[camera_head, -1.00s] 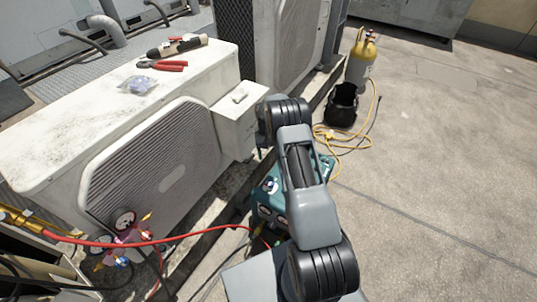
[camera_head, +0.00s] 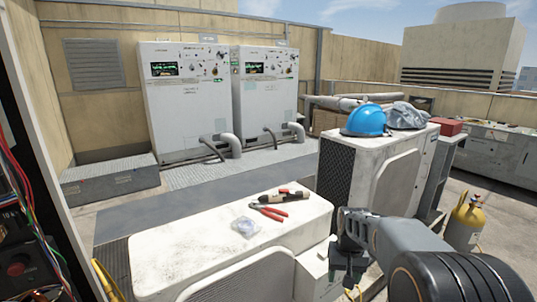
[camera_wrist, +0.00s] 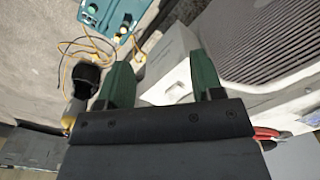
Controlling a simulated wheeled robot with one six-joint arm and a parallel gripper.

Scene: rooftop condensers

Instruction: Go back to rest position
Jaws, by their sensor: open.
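My gripper (camera_wrist: 162,75) shows in the wrist view with its two green fingers spread apart and nothing between them. In the head view my arm rises at the lower right, and its dark end (camera_head: 348,268) hangs beside the near condenser's right end. The near white condenser (camera_head: 190,232) carries red-handled pliers (camera_head: 270,212), a dark-and-tan tool (camera_head: 276,197) and a small clear bag (camera_head: 245,227) on its top. In the wrist view, a pale box on the condenser's side (camera_wrist: 172,62) lies behind the fingers.
A second condenser (camera_head: 342,168) bears a blue hard hat (camera_head: 365,121) and a grey bundle (camera_head: 407,116). A yellow cylinder (camera_head: 464,222) stands at the right. Open wiring (camera_head: 22,215) is at the left edge. The wrist view shows a teal case (camera_wrist: 108,14) and yellow hose (camera_wrist: 67,70).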

